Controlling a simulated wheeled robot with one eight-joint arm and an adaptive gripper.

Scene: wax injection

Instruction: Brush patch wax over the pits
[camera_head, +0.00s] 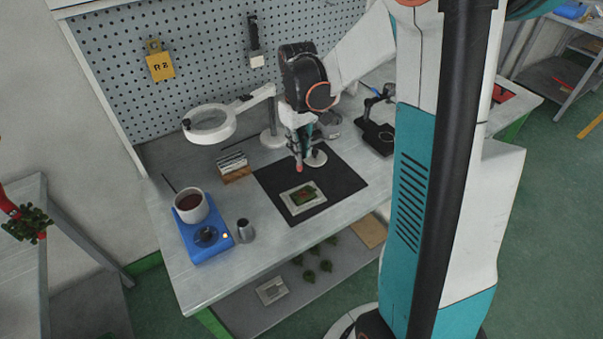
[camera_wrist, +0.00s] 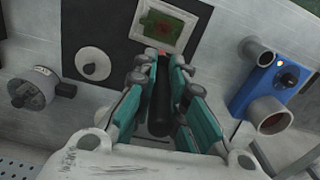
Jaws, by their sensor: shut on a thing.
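My gripper (camera_head: 301,138) is above the dark mat (camera_head: 341,177) on the bench, shut on a slim dark tool, which looks like the brush (camera_wrist: 160,105). Its pinkish-red tip (camera_head: 299,168) points down behind the patterned piece. My fingers also show in the wrist view (camera_wrist: 158,66). A green piece with red patches (camera_head: 304,196) lies flat in a pale frame (camera_head: 289,203) on the mat. The tip appears apart from it. Pits are too small to make out. A white pot (camera_head: 190,206) with dark red contents stands on a blue heater (camera_head: 219,247).
A small metal cup (camera_head: 245,230) stands beside the heater. A magnifier lamp (camera_head: 210,124) reaches over the left bench. A rack of plates (camera_head: 234,167) stands left of the mat, a white round base (camera_head: 315,158) on it, and a black stand (camera_head: 375,137) to its right.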

